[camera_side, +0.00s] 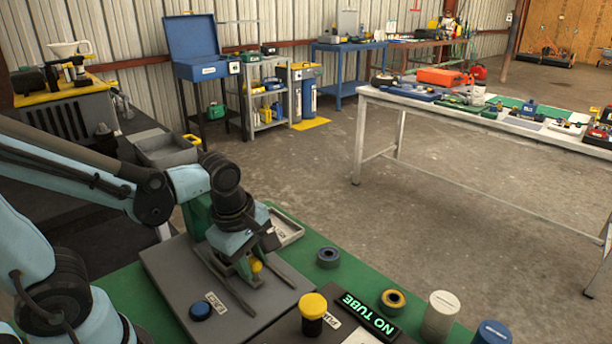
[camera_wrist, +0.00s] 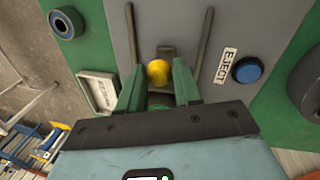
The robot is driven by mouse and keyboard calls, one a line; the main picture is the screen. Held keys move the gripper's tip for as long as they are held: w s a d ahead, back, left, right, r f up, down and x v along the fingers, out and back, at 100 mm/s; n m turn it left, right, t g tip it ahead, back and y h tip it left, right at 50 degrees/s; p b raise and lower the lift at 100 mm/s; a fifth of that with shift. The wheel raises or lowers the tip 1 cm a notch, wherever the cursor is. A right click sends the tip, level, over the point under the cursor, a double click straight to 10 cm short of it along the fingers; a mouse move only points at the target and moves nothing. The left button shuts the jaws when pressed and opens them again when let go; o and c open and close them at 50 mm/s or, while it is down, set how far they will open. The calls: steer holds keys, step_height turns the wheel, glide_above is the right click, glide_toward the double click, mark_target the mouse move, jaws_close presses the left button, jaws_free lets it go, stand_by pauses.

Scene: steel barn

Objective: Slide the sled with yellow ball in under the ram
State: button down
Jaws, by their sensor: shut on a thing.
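My gripper (camera_side: 250,270) points down over the grey base plate, its green fingers shut on the yellow ball (camera_side: 257,266) of the sled. In the wrist view the ball (camera_wrist: 158,72) shows between the fingertips. A small dark part of the sled (camera_wrist: 166,52) shows just beyond the ball, between two dark parallel rails (camera_wrist: 197,45). The rest of the sled is hidden by the fingers and ball. A green upright (camera_side: 197,216) stands behind my wrist, partly hidden. I cannot make out the ram or how far the sled is from it.
A blue button (camera_side: 200,310) beside an EJECT label is left of the rails. A yellow-topped button (camera_side: 313,306) and a lit NO TUBE display (camera_side: 368,314) stand at the front. Two rings, a white cylinder (camera_side: 440,316) and a shallow tray (camera_side: 286,227) are nearby.

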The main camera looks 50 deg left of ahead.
steer(key=shift+a, duration=1.8)
steer(key=c, duration=0.8)
jaws_free()
steer(key=shift+d+r, duration=0.1)
steer(key=shift+s+d+r, duration=0.1)
steer(key=shift+s+r, duration=0.25)
steer(key=shift+r, duration=1.6)
steer(key=shift+s+d+r, duration=0.1)
steer(key=shift+s+r, duration=0.3)
steer(key=shift+r, duration=1.55)
steer(key=shift+s+r, duration=0.35)
steer(key=shift+r, duration=1.6)
